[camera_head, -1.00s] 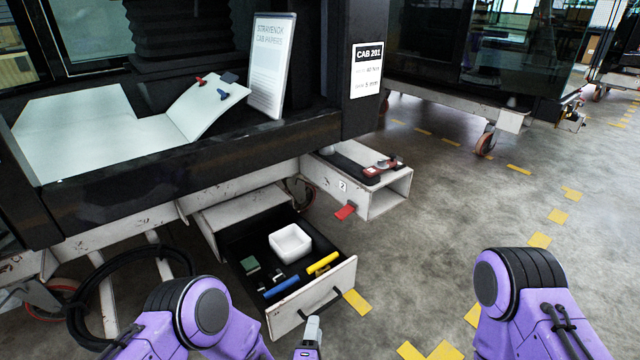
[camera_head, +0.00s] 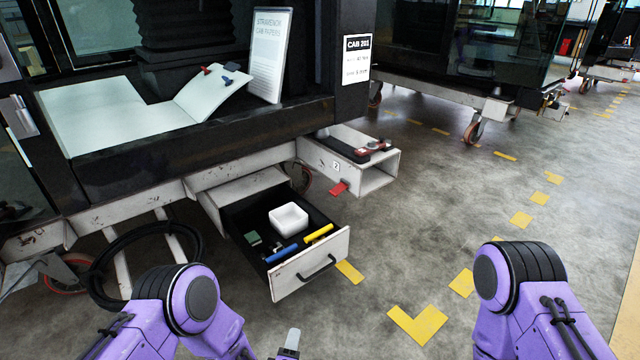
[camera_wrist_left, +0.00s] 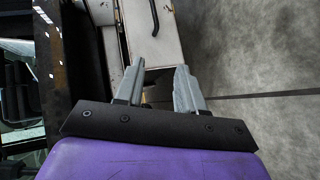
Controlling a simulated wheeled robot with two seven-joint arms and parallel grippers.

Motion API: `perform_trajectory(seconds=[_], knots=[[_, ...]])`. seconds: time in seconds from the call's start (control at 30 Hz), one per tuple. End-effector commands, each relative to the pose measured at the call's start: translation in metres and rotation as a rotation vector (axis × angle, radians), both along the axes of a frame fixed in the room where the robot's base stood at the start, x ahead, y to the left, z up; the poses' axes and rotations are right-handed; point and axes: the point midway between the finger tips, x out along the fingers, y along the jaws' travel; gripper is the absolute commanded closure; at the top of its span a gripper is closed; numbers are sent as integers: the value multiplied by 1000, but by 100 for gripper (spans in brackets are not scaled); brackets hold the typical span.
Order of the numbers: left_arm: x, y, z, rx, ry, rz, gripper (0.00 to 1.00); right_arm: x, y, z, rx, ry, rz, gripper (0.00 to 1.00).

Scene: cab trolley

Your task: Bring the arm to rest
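My left gripper (camera_head: 288,345) shows at the bottom edge of the head view, mostly cut off, in front of and below the open drawer (camera_head: 310,268). In the left wrist view my left gripper (camera_wrist_left: 158,75) has its two grey fingers apart with nothing between them. The white drawer front (camera_wrist_left: 150,45) and its dark handle (camera_wrist_left: 155,18) lie beyond the fingertips there. The handle (camera_head: 318,268) also shows in the head view, clear of the gripper. My right arm's purple upper part is at the lower right; its gripper is out of the picture.
The drawer holds a white box (camera_head: 289,219), a blue item (camera_head: 282,254), a yellow item (camera_head: 319,234) and a green block (camera_head: 253,238). A black hose coil (camera_head: 107,290) is at left. Papers (camera_head: 95,115) lie on the ledge. Floor to the right is open.

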Motion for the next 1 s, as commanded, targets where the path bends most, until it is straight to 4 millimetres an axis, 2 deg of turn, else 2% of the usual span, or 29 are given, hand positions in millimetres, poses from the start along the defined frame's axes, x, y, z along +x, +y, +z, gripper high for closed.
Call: perform_trajectory(seconds=[0.17,0.27,0.37,0.5,0.7,0.87,0.9,1.0], knots=[[-31,41,-23,204,135,-50,62,0,0,0,0,0,0,57],[-56,71,-35,339,238,-88,62,0,0,0,0,0,0,57],[-87,104,-45,477,358,-134,62,0,0,0,0,0,0,57],[-139,154,-53,655,550,-207,62,0,0,0,0,0,0,57],[-213,208,-47,826,807,-313,62,0,0,0,0,0,0,57],[-263,235,-36,897,977,-387,62,0,0,-2,0,1,1,57],[-260,233,-58,894,971,-398,62,-2,1,-22,6,13,8,57],[-263,231,-77,888,980,-424,62,-5,3,-41,16,35,22,57]])
